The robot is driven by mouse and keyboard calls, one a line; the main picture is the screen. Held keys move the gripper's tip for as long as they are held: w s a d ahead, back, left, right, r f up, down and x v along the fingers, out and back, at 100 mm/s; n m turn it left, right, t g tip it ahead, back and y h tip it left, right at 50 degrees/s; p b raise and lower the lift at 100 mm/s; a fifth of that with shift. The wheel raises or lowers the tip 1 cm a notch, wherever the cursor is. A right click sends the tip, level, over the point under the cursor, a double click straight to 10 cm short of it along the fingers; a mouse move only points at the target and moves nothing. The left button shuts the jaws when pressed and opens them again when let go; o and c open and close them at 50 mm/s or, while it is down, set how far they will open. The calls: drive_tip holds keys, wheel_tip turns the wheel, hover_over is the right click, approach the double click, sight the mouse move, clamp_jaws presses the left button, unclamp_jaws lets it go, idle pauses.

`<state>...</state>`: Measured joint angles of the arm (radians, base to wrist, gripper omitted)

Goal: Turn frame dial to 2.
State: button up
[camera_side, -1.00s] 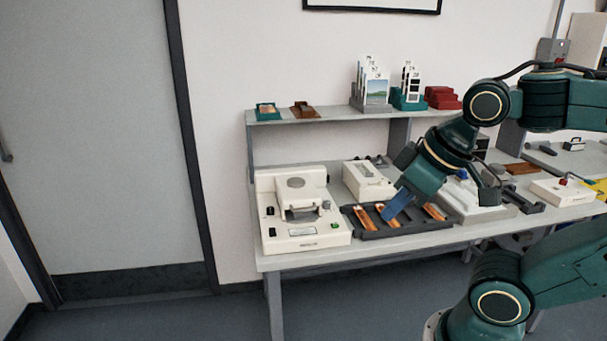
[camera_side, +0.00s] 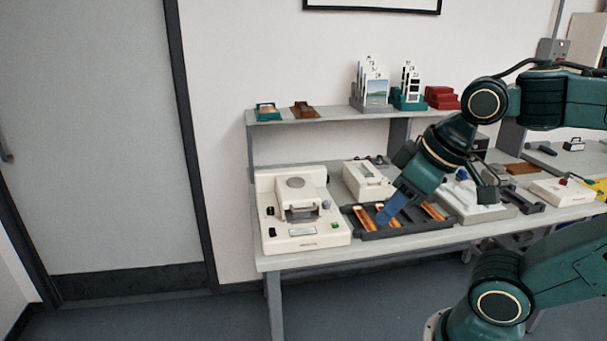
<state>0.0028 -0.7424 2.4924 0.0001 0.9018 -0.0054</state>
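A white printer-like machine (camera_side: 305,240) stands at the left end of the bench. It has a round grey disc on top, a dark slot in the middle, and small black and green controls. A small grey-blue knob (camera_side: 326,204) sits at its right side; I cannot tell if this is the frame dial, and no numbers are readable. My gripper (camera_side: 381,220) points down and left with its blue fingers over the dark tray, right of the machine and apart from it. The fingers overlap in this view, so their opening is hidden. I see nothing held.
The dark tray (camera_side: 372,235) holds several orange-brown strips. A smaller white box (camera_side: 366,182) stands behind it, and another white device (camera_side: 482,212) to the right. A shelf (camera_side: 330,115) with card holders runs above the bench's back.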

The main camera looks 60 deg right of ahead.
drive_tip(key=shift+o, duration=1.3)
drive_tip(key=shift+w+r, duration=0.15)
drive_tip(key=shift+w, duration=0.1)
drive_tip(key=w+d+r+n+g, duration=0.1)
drive_tip(key=w+d+r, duration=0.15)
drive_tip(key=w, duration=0.35)
drive_tip(key=w+d+r+g, duration=0.1)
drive_tip(key=w+d+r, duration=0.15)
drive_tip(key=w, duration=0.35)
drive_tip(key=n+g, duration=0.4)
hover_over(327, 202)
wheel_tip(327, 202, down, 18)
drive_tip(key=r, duration=0.1)
drive_tip(key=shift+f, duration=0.25)
wheel_tip(327, 202, down, 14)
drive_tip(key=shift+a+r, duration=0.1)
drive_tip(key=shift+m, duration=0.3)
drive_tip(key=shift+c, duration=0.2)
